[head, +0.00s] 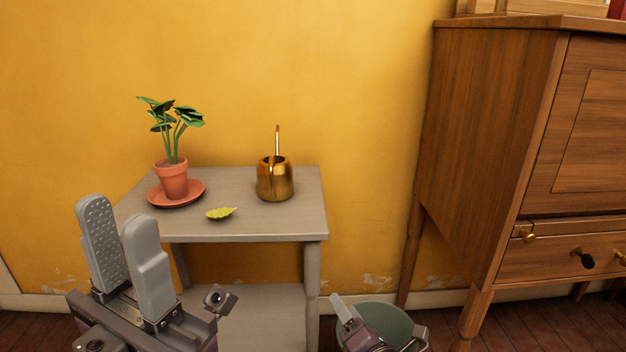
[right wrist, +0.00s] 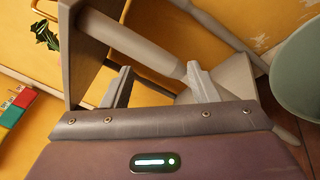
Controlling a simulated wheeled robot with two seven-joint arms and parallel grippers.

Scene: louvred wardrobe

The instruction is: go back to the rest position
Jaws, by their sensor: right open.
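My left gripper (head: 117,212) is at the lower left of the head view, in front of the grey side table (head: 270,228). Its two grey fingers point up, stand apart and hold nothing. My right gripper (head: 347,312) is low in the head view, beside a green bin (head: 390,322) and right of the table. In the right wrist view its fingers (right wrist: 160,82) are spread and empty, with the grey table legs behind them.
On the table stand a potted plant (head: 174,180) on a terracotta saucer (head: 192,199), a yellow-green leaf (head: 221,213) and a brass watering can (head: 275,182). A wooden cabinet (head: 490,130) stands at right. The bin also shows in the right wrist view (right wrist: 300,75).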

